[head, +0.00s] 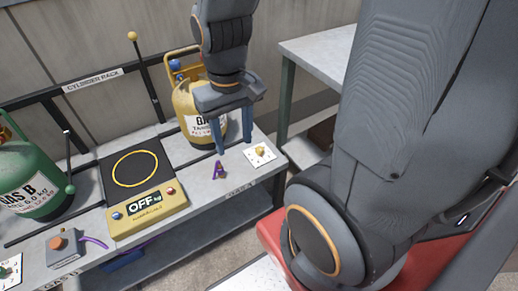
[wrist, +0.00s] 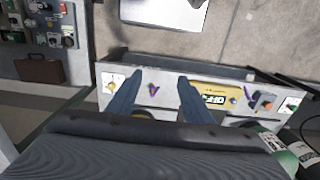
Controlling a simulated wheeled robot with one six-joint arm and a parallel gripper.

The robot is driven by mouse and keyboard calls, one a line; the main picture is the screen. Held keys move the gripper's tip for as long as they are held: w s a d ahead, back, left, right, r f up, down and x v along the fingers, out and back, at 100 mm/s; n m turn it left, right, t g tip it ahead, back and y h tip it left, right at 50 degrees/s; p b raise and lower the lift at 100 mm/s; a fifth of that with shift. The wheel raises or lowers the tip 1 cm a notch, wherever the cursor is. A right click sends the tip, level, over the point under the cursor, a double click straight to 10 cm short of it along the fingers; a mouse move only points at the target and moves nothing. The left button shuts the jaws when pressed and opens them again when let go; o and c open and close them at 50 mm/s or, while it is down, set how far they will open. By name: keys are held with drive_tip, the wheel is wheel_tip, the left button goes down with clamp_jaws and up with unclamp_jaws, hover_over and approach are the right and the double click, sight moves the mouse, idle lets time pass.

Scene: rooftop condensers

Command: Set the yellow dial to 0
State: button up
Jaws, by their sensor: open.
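The yellow dial (head: 261,152) sits on a small white marked plate at the right end of the grey bench. Its pointer setting is too small to read. In the wrist view the dial (wrist: 112,85) is left of both fingers, outside the gap between them. My gripper (head: 234,145) points down with its two blue fingers apart and nothing between them. It is above the bench, a little left of the dial and in front of the yellow gas cylinder (head: 186,112). In the wrist view the gripper (wrist: 159,80) is also open.
A purple item (head: 217,170) lies on the bench left of the dial. A yellow scale (head: 148,212) reading OFF, a grey box with an orange button (head: 60,250) and a green cylinder (head: 32,185) stand further left. A pale table (head: 320,50) is behind at right.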

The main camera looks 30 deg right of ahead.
drive_tip(key=w+d+f+m, duration=0.4)
drive_tip(key=w+m, duration=0.1)
drive_tip(key=w, duration=0.3)
drive_tip(key=m+p, duration=0.3)
drive_tip(key=m, duration=1.3)
hover_over(259, 149)
wheel_tip(259, 149, down, 20)
drive_tip(key=shift+f, duration=0.15)
drive_tip(key=shift+d+f, duration=0.15)
drive_tip(key=shift+f, duration=0.35)
drive_tip(key=shift+f+p, duration=0.5)
drive_tip(key=shift+f, duration=3.15)
drive_tip(key=c, duration=1.1)
drive_tip(key=shift+o, duration=0.2)
